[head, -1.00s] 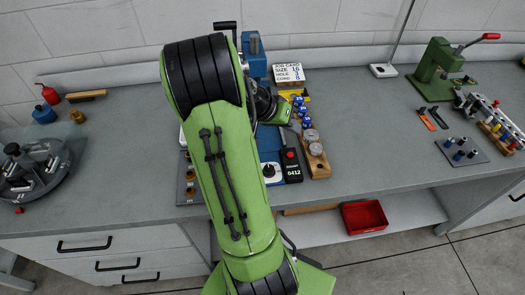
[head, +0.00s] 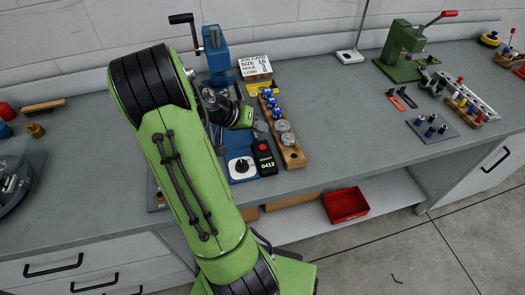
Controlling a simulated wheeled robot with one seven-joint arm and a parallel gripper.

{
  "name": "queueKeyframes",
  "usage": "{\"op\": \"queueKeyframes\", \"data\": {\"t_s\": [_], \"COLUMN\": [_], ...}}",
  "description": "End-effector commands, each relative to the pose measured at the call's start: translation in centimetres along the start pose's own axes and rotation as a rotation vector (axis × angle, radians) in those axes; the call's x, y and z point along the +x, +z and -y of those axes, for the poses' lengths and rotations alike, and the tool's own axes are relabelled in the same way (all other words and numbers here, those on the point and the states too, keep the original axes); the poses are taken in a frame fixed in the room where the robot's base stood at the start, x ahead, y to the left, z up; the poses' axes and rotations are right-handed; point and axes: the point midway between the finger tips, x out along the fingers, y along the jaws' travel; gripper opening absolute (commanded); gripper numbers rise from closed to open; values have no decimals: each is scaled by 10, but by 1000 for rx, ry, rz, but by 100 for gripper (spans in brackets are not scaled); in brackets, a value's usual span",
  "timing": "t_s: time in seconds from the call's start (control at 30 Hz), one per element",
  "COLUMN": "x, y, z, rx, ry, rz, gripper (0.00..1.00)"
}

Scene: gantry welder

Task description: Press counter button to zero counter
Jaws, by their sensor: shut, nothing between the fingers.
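The counter (head: 266,163) is a black box with a white readout of 0412, lying near the front of the bench. Its red button (head: 262,146) is on its upper end and is uncovered. My gripper (head: 246,117) is at the end of my green arm, above and behind the counter, apart from the button as far as I can see. Its fingertips are small and partly hidden, and it appears shut and empty.
A blue fixture with a white dial (head: 241,166) stands left of the counter. A wooden rack (head: 294,158) with metal discs and blue pieces stands close on the right. A red bin (head: 345,205) is below.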

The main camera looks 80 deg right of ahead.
Motion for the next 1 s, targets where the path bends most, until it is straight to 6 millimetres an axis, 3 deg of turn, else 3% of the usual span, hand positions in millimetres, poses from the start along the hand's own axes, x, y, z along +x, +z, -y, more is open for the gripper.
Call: {"op": "queueKeyframes", "data": {"t_s": [0.1,0.3,1.0], "x": [18,33,32], "y": [13,24,23], "z": [12,23,23], "rx": [-1,-1,-1], "ry": [2,2,1], "rz": [2,1,1], "gripper": [0,0,0]}}
